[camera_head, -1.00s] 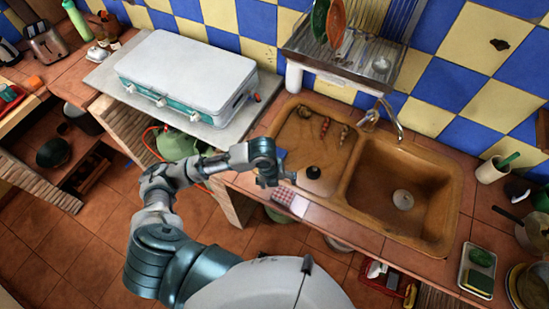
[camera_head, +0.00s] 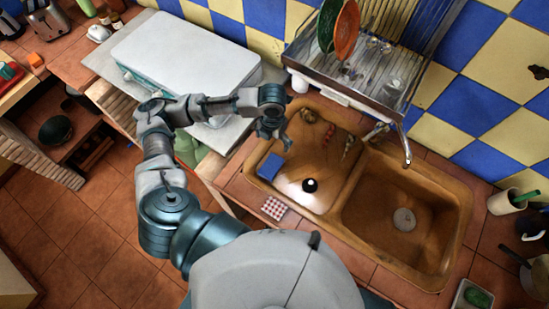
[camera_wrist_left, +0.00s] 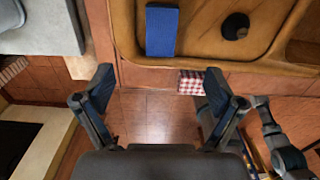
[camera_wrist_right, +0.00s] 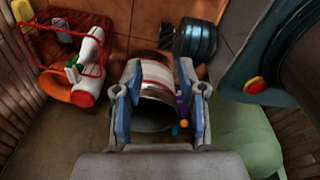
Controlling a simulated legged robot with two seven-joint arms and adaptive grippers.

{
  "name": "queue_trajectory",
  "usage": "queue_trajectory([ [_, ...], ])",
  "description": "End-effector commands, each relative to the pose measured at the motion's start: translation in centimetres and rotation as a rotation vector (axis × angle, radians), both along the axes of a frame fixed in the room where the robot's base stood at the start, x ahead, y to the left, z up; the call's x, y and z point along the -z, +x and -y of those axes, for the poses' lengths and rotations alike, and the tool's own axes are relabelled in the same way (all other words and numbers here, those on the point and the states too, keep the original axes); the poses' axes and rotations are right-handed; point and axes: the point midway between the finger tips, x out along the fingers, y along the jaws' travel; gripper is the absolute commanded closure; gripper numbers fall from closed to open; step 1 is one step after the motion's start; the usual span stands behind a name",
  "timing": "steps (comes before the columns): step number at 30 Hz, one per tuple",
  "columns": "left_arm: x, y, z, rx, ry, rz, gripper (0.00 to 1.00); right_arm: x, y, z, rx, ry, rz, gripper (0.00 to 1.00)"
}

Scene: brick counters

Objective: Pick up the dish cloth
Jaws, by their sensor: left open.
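My left gripper (camera_head: 278,135) is over the sink's left side, behind the cloth in the head view. In the left wrist view its fingers (camera_wrist_left: 158,75) are wide apart and empty. My right gripper (camera_wrist_right: 160,68) shows only in its wrist view. Its fingers are apart, with a red-and-white can (camera_wrist_right: 155,90) between or beyond them; contact is unclear.
The sink (camera_head: 420,168) is on the right. A white-lidded stove (camera_head: 188,60) stands at back left. A red rack (camera_wrist_right: 65,60) is near my right gripper.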

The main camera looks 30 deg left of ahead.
Motion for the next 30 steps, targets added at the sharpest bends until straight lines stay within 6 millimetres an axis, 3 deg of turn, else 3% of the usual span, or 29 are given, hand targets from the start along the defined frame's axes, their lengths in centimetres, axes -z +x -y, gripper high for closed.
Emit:
queue_trajectory([
  [4, 3.2, -0.2, 0.2, -0.002, 0.004, -0.007, 0.06, 0.0, -1.4, -0.9, -0.002, 0.010, -0.018, 0.60],
  [9, 7.4, 0.0, 0.3, -0.002, 0.002, -0.008, 0.06, 0.0, -3.1, -0.3, -0.004, 0.003, -0.042, 0.60],
  [12, 9.4, 0.1, 0.1, -0.001, 0.002, -0.007, 0.06, -0.1, -3.0, 0.2, -0.006, -0.005, -0.042, 0.60],
  [21, 12.2, -0.1, -0.1, -0.001, 0.001, -0.006, 0.06, -0.4, -1.0, 1.1, -0.004, -0.014, -0.014, 0.60],
  [30, 16.3, -0.1, -0.3, 0.000, 0.001, -0.004, 0.06, -0.8, -1.5, 0.2, -0.001, -0.003, -0.019, 0.60],
])
